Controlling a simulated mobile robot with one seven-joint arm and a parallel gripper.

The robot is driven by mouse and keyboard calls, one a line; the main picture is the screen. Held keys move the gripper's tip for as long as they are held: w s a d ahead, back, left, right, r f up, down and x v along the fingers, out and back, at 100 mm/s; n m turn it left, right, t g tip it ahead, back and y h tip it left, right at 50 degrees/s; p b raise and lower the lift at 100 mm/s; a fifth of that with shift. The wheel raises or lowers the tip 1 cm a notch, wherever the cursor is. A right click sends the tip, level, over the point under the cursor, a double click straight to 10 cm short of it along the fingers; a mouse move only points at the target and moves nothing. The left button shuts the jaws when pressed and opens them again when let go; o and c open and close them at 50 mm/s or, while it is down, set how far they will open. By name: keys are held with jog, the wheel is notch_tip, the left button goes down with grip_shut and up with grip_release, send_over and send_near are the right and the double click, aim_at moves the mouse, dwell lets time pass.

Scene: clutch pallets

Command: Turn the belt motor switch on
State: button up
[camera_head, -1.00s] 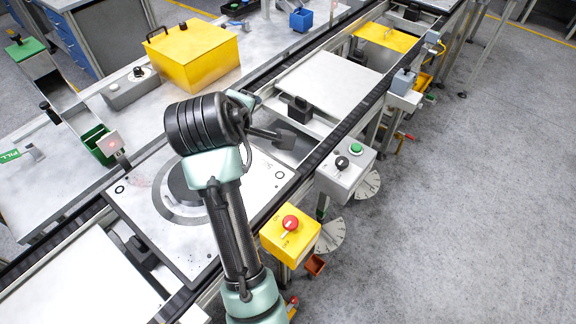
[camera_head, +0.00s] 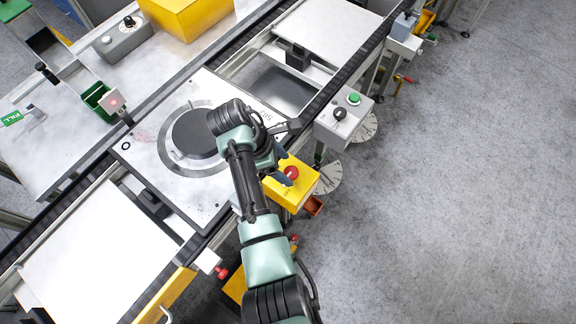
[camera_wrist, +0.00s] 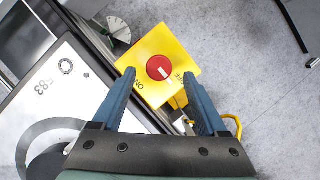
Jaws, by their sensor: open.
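A yellow switch box (camera_head: 296,197) with a round red knob (camera_head: 291,173) sits on the front edge of the conveyor. In the wrist view the yellow box (camera_wrist: 152,45) carries the labels ON at the lower left and OFF at the right. The red knob (camera_wrist: 160,68) has a short white mark; which label it points to I cannot tell surely. My gripper (camera_wrist: 158,73) is open and empty, with its blue fingers on either side of the knob in the picture. Whether the fingers touch it I cannot tell. In the head view my wrist partly hides the box's left side.
A grey box (camera_head: 342,120) with a green button and black knob stands just beyond the yellow box. A pallet (camera_head: 148,147) with a dark disc lies on the conveyor left of my gripper. The floor on the right is clear.

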aim_at(291, 175)
jog(key=shift+x, duration=1.35)
jog(key=shift+c, duration=0.3)
jog(key=shift+w, duration=0.1)
grip_shut()
